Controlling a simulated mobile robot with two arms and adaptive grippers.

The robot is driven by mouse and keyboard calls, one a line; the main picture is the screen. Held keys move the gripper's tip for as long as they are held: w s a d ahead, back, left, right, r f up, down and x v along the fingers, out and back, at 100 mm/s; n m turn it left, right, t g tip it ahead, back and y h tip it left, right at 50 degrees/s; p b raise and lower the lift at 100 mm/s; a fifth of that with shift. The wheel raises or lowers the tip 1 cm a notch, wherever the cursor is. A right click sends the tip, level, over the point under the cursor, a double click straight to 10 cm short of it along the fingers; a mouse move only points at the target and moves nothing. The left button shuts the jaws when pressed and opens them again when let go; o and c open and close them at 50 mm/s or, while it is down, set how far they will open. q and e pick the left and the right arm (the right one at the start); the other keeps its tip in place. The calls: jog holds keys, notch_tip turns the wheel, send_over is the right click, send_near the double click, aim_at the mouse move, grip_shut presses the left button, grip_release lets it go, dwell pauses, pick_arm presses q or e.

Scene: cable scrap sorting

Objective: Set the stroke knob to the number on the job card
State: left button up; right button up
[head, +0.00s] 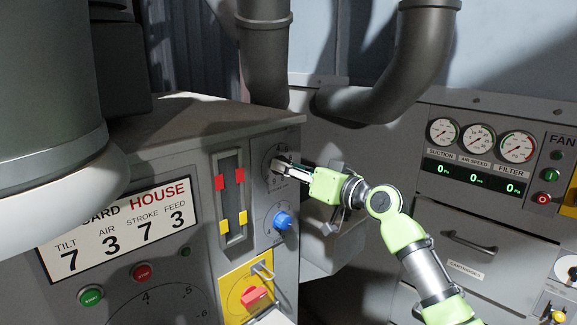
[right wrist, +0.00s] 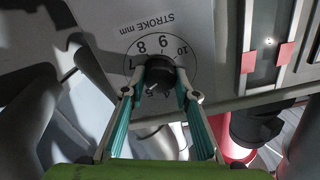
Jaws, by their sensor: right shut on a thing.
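The job card (head: 118,229) on the machine front reads TILT 7, AIR 3, STROKE 7, FEED 3; its upper left corner is hidden. The dark stroke knob (right wrist: 158,74) sits on a round dial under the label "STROKE mm" (right wrist: 147,25). The dial numbers 7, 8, 9 and 10 show above the knob; its lower part is covered by my fingers. My right gripper (right wrist: 160,90) is shut on the knob, one finger on each side. In the head view my right gripper (head: 287,166) reaches the knob from the right. I cannot read which number the knob points to. My left gripper is not in view.
Below the dial is a blue knob (head: 283,221), and lower a red switch on a yellow plate (head: 238,284). A slot with red and yellow markers (head: 232,205) lies left of the dial. A gauge panel (head: 480,150) and drawers stand at right. Thick pipes (head: 400,75) hang behind.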

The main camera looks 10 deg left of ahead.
jog(key=shift+w+d+m+p, duration=0.1)
jog(key=shift+m+p, duration=2.45)
jog(key=shift+m, duration=3.05)
jog(key=o, duration=1.1)
jog(key=v, duration=1.2)
